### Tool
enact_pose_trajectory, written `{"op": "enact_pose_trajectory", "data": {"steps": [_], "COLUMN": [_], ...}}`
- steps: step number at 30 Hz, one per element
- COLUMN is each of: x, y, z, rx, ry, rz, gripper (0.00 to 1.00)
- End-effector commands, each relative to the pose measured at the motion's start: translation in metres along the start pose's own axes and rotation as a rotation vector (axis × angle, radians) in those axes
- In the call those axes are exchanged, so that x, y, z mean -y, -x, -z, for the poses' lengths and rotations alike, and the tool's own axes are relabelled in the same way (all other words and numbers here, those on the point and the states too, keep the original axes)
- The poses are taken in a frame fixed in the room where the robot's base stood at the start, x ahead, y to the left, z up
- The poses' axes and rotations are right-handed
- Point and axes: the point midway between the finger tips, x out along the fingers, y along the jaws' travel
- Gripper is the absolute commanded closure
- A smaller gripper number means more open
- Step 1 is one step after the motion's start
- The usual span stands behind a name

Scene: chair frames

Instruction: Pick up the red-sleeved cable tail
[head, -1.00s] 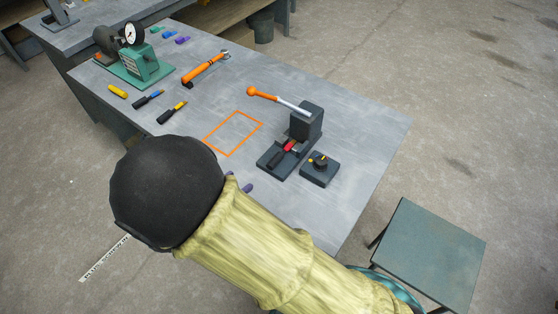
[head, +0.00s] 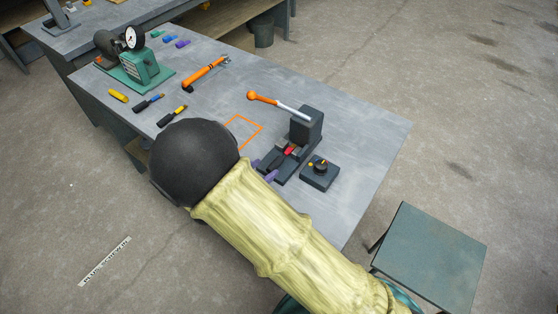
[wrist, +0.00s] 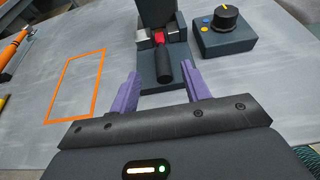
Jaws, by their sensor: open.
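The red-sleeved cable tail (head: 290,149) lies in the dark lever press (head: 306,124), its black end toward me. In the wrist view its red sleeve (wrist: 160,39) sits between the metal jaws of the press, and its black end (wrist: 163,70) points at my gripper. My gripper (wrist: 164,80) is open and empty, with one purple finger on each side of the line to the black end, and still short of it. In the head view my arm hides most of my gripper; parts of the purple fingers (head: 264,170) show beside the press base.
A dark box with a knob (head: 320,173) stands right of the press. The press's orange-tipped lever (head: 264,97) reaches left above the table (head: 370,130). An orange outlined square (head: 243,129) lies left of the press, empty where visible.

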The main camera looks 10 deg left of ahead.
Motion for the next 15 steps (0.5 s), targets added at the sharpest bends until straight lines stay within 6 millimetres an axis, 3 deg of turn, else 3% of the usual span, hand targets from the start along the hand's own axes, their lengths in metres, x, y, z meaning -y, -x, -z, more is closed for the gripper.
{"op": "enact_pose_trajectory", "data": {"steps": [3, 15], "x": [0.000, 0.001], "y": [-0.010, -0.016], "z": [0.000, 0.000], "rx": [0.001, 0.001], "ry": [0.001, 0.000], "rz": [0.001, 0.001], "gripper": [0.53, 0.53]}}
